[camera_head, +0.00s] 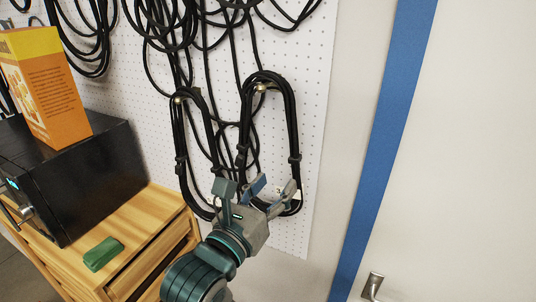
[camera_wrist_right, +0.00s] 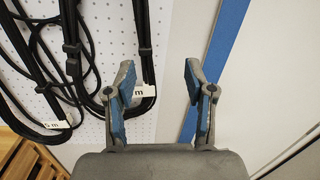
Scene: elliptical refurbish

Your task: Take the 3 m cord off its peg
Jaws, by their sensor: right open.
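Two black looped cords hang side by side from pegs on a white pegboard. The right-hand cord (camera_head: 293,125) hangs from a metal peg (camera_head: 262,87) and has a white tag whose number my finger hides in the right wrist view; only "m" shows. The left-hand cord (camera_head: 178,130) has a tag (camera_wrist_right: 58,129) that reads "5 m". My right gripper (camera_head: 274,188) is open and empty, at the lower part of the right-hand cord. In the right wrist view its fingers (camera_wrist_right: 158,70) point at the board, with the cord beside the left finger. My left gripper is out of view.
More black cords (camera_head: 165,35) hang above and at left, with loose strands trailing behind. A black box (camera_head: 95,180) bearing an orange carton (camera_head: 50,90) stands on a wooden cabinet (camera_head: 150,215) with a green block (camera_head: 103,254).

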